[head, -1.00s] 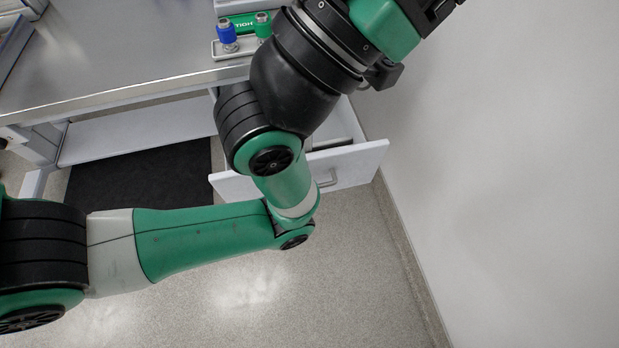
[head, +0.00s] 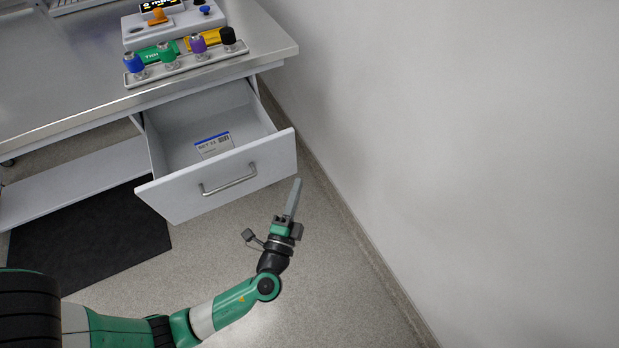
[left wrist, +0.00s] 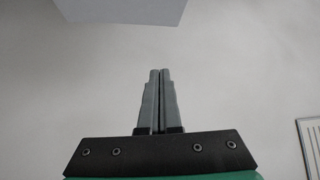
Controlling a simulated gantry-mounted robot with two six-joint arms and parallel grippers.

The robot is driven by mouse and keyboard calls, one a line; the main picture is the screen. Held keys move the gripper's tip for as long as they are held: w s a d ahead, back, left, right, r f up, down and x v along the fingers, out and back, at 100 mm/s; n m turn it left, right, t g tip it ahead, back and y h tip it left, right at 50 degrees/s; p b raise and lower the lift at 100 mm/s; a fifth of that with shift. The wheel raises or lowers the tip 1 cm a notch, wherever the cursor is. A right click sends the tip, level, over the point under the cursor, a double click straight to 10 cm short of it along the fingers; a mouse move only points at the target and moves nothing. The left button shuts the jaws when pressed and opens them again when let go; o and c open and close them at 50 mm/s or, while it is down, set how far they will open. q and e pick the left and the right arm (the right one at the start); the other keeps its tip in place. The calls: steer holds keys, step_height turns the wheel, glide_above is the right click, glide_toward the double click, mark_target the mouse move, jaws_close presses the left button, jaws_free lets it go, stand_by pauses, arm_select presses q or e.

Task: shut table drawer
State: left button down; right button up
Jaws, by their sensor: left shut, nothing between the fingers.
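The white table drawer (head: 232,180) is pulled open under the right end of the metal table (head: 60,85) in the head view. Its front has a grey bar handle (head: 229,184). A small labelled packet (head: 214,146) lies inside. My left gripper (head: 294,186) is shut and empty, in front of the drawer's right end; I cannot tell whether it touches it. In the left wrist view the two fingers (left wrist: 160,75) are pressed together, and a pale panel edge (left wrist: 120,8), likely the drawer, shows at the top. My right gripper is not in view.
A rack (head: 186,64) with several coloured-cap vials stands on the table near its front edge, with a grey device (head: 172,22) behind it. A white wall (head: 460,130) is close on the right. A black mat (head: 95,235) lies on the floor at left.

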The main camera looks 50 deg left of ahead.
arm_select(q)
steer(key=s+f+m+h, duration=0.1)
steer(key=s+f+m, duration=0.1)
steer(key=s+f, duration=0.25)
steer(key=g+b, duration=0.1)
glide_toward(289, 162)
steer(key=w, duration=0.4)
steer(key=shift+w+a+r+h+b, duration=0.1)
steer(key=shift+w+a+h+b, duration=0.1)
steer(key=shift+a, duration=0.7)
steer(key=shift+w+a+r+h+b, duration=0.1)
steer(key=shift+a+b, duration=0.05)
steer(key=shift+a, duration=0.8)
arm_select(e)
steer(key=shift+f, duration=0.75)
arm_select(q)
steer(key=shift+a, duration=0.1)
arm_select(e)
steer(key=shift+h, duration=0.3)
